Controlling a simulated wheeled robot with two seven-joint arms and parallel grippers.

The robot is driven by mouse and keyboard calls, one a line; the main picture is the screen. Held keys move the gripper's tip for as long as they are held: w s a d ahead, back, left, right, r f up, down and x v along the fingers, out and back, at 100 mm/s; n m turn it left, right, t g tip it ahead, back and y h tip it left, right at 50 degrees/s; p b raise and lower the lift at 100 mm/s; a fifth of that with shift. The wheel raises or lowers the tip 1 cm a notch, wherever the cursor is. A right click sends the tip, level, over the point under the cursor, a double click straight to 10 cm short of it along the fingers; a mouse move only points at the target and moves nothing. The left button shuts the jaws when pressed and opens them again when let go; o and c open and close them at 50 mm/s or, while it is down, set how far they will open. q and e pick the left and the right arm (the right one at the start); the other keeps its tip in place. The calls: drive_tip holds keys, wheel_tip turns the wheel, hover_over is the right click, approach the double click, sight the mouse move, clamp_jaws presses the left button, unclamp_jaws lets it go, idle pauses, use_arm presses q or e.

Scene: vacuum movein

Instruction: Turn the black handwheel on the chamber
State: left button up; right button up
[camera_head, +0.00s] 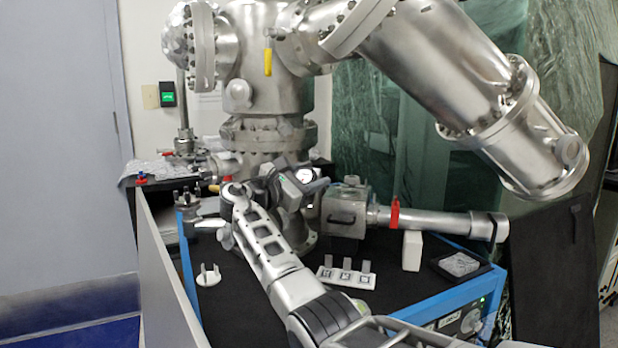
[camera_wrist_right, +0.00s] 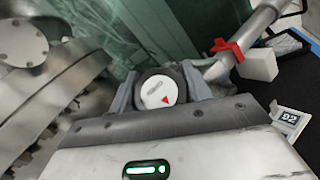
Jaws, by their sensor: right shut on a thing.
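The handwheel shows in the right wrist view as a round knob (camera_wrist_right: 159,92) with a dark rim and a white face bearing a red triangle. It also shows small in the head view (camera_head: 305,175), at the front of the steel chamber (camera_head: 266,95). My right gripper (camera_head: 296,184) reaches up to it from below. In the wrist view its two grey fingers (camera_wrist_right: 160,94) are on either side of the knob, shut on it. Part of the rim is hidden by the fingers and gripper body. My left gripper is not in view.
A steel box with a side tube (camera_head: 435,222) and red clamp (camera_head: 394,213) stands right of my gripper. A white block (camera_head: 412,250), a white holder with several upright pieces (camera_head: 345,278) and a pronged white piece (camera_head: 209,276) sit on the black bench top (camera_head: 235,310).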

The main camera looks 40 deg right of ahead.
drive_tip(key=shift+s+f+m+g+y, duration=0.15)
drive_tip(key=shift+m+g+y, duration=0.45)
drive_tip(key=shift+m+g, duration=0.95)
drive_tip(key=shift+m+g+y+p, duration=0.3)
drive_tip(key=shift+m+g, duration=0.05)
drive_tip(key=shift+m, duration=0.2)
drive_tip(key=o, duration=1)
drive_tip(key=shift+c, duration=0.2)
drive_tip(key=w+a+b, duration=0.1)
drive_tip(key=a, duration=0.6)
drive_tip(key=shift+w+a, duration=0.15)
drive_tip(key=shift+a, duration=0.05)
